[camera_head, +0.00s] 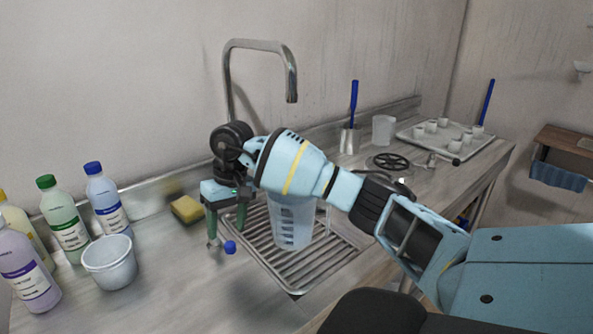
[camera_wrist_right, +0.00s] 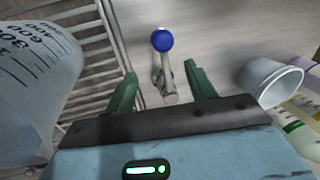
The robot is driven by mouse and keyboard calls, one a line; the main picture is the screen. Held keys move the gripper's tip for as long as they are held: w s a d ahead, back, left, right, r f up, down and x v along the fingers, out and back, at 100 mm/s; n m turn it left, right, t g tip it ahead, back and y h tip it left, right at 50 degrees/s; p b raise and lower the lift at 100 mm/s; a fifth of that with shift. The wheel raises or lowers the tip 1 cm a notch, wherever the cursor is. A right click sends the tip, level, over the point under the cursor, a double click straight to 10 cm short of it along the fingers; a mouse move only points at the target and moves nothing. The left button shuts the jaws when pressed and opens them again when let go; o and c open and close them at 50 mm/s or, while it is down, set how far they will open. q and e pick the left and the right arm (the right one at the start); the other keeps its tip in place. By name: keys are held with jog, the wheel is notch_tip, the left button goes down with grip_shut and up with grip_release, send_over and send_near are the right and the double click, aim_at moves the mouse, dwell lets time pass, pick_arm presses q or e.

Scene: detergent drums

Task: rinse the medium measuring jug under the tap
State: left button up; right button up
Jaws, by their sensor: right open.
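A translucent measuring jug (camera_head: 292,225) stands upright on the slatted sink grate (camera_head: 328,262), below the spout of the tap (camera_head: 291,88); my arm hides its top. Its printed scale shows in the right wrist view (camera_wrist_right: 35,65). No water shows at the spout's mouth. A small metal lever with a blue knob (camera_head: 230,247) stands at the grate's left edge. My right gripper (camera_head: 227,230) is open, its green fingers pointing down over the lever. In the right wrist view the blue knob (camera_wrist_right: 162,40) lies ahead of the gap between the fingers, apparently untouched. My left gripper is out of view.
Left on the counter are a white tub (camera_head: 110,265), several detergent bottles (camera_head: 107,200) and a yellow sponge (camera_head: 187,209). Back right are a clear container (camera_head: 383,130), a blue-handled brush (camera_head: 354,105), a black handwheel (camera_head: 390,161) and a tray (camera_head: 408,135) of small cups.

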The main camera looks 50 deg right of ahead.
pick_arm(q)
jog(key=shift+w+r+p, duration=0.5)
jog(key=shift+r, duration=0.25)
pick_arm(e)
jog(key=r, duration=0.1)
jog(key=d+r, duration=0.1)
jog(key=r, duration=0.1)
jog(key=shift+r, duration=0.2)
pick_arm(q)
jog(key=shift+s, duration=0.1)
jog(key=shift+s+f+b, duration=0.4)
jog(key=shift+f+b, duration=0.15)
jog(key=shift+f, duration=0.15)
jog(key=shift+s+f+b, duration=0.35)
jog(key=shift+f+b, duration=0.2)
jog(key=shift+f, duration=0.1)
pick_arm(e)
jog(key=s+a+r, duration=0.2)
jog(key=s+a, duration=0.2)
jog(key=s, duration=0.2)
jog(key=s+a+r, duration=0.3)
jog(key=s+a, duration=0.2)
jog(key=s, duration=0.2)
jog(key=shift+s, duration=0.25)
jog(key=shift+f, duration=0.1)
